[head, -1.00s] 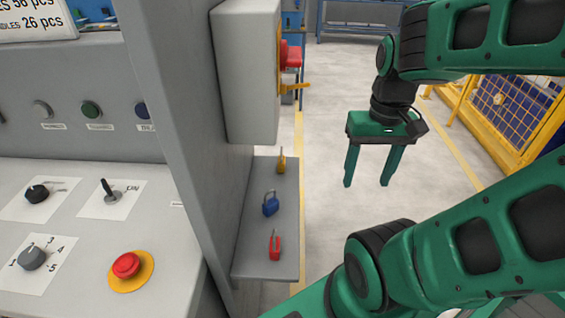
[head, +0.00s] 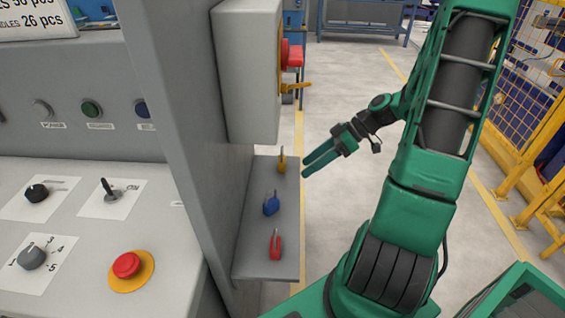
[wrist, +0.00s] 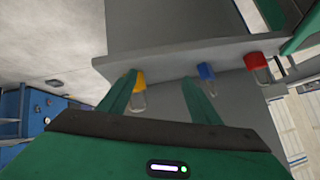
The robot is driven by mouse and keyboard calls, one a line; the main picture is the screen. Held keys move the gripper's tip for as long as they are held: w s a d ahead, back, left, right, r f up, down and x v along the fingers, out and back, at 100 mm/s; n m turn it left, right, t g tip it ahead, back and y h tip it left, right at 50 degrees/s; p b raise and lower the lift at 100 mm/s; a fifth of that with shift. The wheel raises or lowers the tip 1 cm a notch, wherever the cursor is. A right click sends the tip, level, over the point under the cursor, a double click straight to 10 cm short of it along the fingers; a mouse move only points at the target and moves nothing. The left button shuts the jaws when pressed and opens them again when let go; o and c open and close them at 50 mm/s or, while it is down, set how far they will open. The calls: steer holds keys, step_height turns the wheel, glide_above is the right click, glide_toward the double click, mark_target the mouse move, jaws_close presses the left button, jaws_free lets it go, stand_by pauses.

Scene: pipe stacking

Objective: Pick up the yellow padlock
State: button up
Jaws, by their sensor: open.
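The yellow padlock (head: 282,161) stands upright at the far end of a small grey shelf (head: 252,262) on the side of the machine. My gripper (head: 305,168) is open and points left toward the shelf, just right of the yellow padlock. In the wrist view, the yellow padlock (wrist: 139,83) shows beside the left finger, its shackle partly visible. My gripper (wrist: 165,92) appears there with its fingers spread apart, and the blue padlock is near the right finger. Nothing is held.
A blue padlock (head: 271,203) and a red padlock (head: 275,244) stand on the same shelf, nearer to me. A grey switch box (head: 245,75) with a red and yellow handle hangs above the shelf. Open floor (head: 345,100) lies right of the shelf.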

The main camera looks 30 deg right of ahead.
mark_target(282, 160)
steer(key=w+t+y, duration=0.1)
steer(key=w, duration=0.1)
steer(key=w+n+t, duration=0.1)
steer(key=w, duration=0.1)
steer(key=w+a+f+n+t+y, duration=0.1)
steer(key=w+t, duration=0.1)
steer(key=shift+w+y, duration=0.1)
steer(key=shift+y, duration=0.2)
steer(key=shift+f+x, duration=0.15)
steer(key=shift+x, duration=1.15)
steer(key=shift+f+x, duration=0.1)
steer(key=shift+x, duration=1.25)
steer(key=c, duration=1.2)
